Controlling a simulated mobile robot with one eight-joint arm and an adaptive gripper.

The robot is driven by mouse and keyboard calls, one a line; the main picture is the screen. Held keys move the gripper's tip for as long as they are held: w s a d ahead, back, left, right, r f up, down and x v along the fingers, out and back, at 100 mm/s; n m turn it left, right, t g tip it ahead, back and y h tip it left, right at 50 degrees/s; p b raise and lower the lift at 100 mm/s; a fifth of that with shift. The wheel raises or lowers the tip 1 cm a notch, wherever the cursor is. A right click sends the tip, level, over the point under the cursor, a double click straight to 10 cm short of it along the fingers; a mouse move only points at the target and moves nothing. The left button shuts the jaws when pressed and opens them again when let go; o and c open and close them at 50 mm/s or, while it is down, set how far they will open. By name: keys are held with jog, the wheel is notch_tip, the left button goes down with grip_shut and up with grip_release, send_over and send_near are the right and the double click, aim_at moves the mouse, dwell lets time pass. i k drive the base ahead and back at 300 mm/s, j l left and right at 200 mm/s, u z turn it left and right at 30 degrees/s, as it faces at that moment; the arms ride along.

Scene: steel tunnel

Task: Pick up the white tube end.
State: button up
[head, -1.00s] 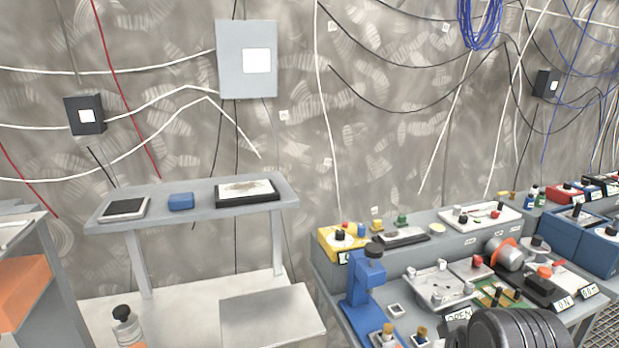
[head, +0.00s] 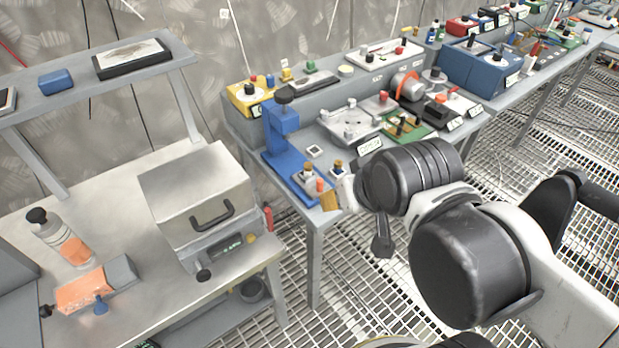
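I cannot tell for sure which thing is the white tube end. A thin white line (head: 132,9) on the wall ends loose above the shelf, at the upper left. Another white line (head: 333,17) hangs down the wall behind the middle bench; whether its end is free is unclear. My arm reaches in from the lower right, its dark wrist in front of the middle bench. My gripper (head: 347,192) is mostly hidden beyond the wrist, with only a small pale part showing. I cannot see whether it is open or holds anything. It appears far from both lines.
A steel box with a handle (head: 196,193) and an orange-labelled bottle (head: 62,238) stand on the left bench, under a shelf (head: 95,85). A blue press (head: 281,131) and several devices crowd the middle bench. Open grating floor (head: 520,165) lies at right.

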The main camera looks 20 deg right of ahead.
aim_at(308, 168)
jog(key=k+j+z, duration=0.2)
jog(key=j, duration=0.15)
jog(key=k+j+z, duration=0.2)
jog(key=j, duration=0.15)
jog(key=k+j+z, duration=0.2)
jog(key=j, duration=0.15)
jog(key=i, duration=0.05)
